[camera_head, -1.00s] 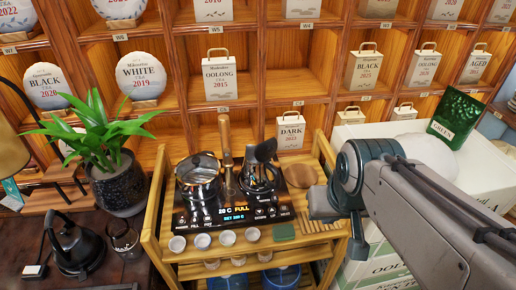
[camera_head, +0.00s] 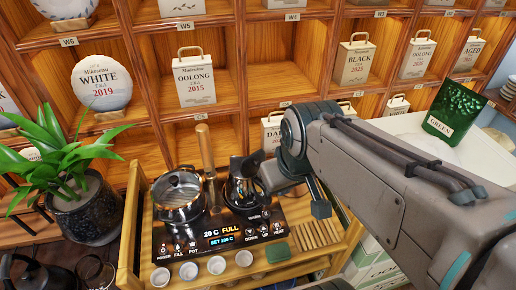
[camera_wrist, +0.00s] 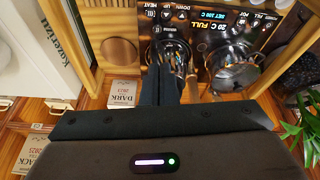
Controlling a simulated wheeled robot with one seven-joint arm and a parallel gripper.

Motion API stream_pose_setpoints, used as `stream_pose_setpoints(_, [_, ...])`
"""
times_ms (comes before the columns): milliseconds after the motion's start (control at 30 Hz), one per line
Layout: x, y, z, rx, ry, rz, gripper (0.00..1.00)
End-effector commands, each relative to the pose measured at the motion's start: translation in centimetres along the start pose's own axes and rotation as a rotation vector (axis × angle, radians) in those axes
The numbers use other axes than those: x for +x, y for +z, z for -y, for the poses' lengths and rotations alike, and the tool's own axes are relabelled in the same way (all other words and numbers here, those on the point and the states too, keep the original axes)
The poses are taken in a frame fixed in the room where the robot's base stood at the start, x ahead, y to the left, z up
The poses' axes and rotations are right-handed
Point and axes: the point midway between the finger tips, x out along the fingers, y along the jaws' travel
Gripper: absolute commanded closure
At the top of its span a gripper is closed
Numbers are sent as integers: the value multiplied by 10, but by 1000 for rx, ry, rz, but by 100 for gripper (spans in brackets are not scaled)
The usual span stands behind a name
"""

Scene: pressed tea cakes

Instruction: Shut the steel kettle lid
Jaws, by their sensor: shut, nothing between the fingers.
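The steel kettle (camera_head: 241,193) stands on the right side of the black control panel (camera_head: 228,228). Its dark lid (camera_head: 246,164) stands raised and tilted at the top, so the kettle looks open. In the wrist view the kettle (camera_wrist: 177,52) is behind and beside my fingers. My gripper (camera_wrist: 163,70) is shut and empty, its dark fingers overlapping the kettle's edge in that view. In the head view the gripper is just right of the kettle, partly hidden by my arm. I cannot tell whether the fingers touch the lid or kettle.
A glass-lidded pot (camera_head: 178,197) stands left of the kettle, with a wooden post (camera_head: 206,150) between and behind them. Several white cups (camera_head: 216,265) line the front. Shelves with tea boxes rise behind.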

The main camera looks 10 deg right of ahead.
Motion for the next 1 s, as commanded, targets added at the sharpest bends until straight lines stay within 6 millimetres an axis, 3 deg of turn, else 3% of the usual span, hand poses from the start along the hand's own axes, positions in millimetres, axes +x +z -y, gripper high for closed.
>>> stream_pose_setpoints(800, [6, -58, -31, -1451, -77, -94, 100])
stream_pose_setpoints(1000, [6, -67, -38, -1715, -75, -119, 100])
